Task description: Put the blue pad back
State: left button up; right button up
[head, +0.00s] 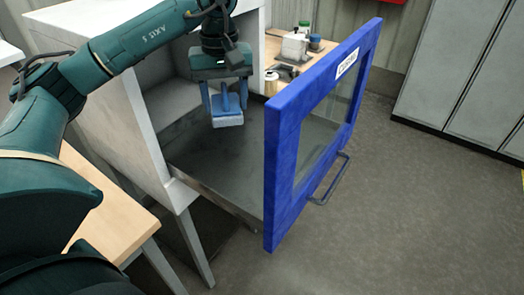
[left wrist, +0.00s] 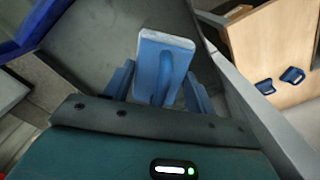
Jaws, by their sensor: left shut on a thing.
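The blue pad (head: 228,119) has a pale lower face and a blue handle on top. My left gripper (head: 226,103) is shut on its handle and holds it at the opening of the white cabinet, above the dark cabinet floor (head: 215,165). In the left wrist view the pad (left wrist: 173,45) is between the two blue fingers of the left gripper (left wrist: 160,88). The gripper hides part of the handle. My right gripper is in neither view.
The blue-framed glass door (head: 283,165) stands open, right of the pad. The cabinet's left wall (head: 140,130) is close to my arm. A wooden table (head: 110,205) stands at left. In the left wrist view, two blue pieces (left wrist: 292,75) are on a wooden surface.

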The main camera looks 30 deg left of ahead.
pick_arm(q)
jog(key=s+a+b, duration=0.1)
jog(key=s+b, duration=0.5)
jog(key=s, duration=1.1)
jog(key=shift+s+a, duration=0.15)
jog(key=shift+s, duration=0.1)
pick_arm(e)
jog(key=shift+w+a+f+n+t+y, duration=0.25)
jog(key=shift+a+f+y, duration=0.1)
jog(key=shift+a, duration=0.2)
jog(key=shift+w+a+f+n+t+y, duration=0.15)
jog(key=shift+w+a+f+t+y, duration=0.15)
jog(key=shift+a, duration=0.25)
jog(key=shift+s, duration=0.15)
